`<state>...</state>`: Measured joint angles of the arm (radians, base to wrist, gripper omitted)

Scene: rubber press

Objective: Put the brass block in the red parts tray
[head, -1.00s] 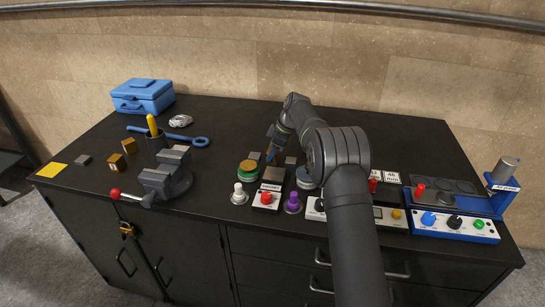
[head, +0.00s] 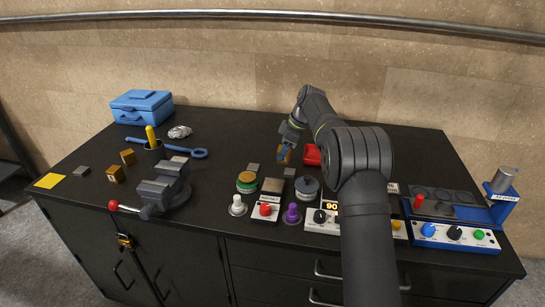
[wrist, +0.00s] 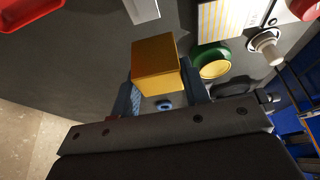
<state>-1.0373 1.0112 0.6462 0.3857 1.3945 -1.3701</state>
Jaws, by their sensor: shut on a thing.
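My gripper (head: 285,153) is shut on the brass block (wrist: 155,62), a gold-coloured cube that sticks out between the fingers in the wrist view. In the head view the block is only a small patch at the fingertips. It is held above the dark bench top. The red parts tray (head: 312,155) is just right of my gripper in the head view, partly hidden by my arm. Its corner shows in the wrist view (wrist: 30,12) at the top left, apart from the block.
Two other brass-coloured blocks (head: 127,157) lie at left near the vise (head: 165,185).

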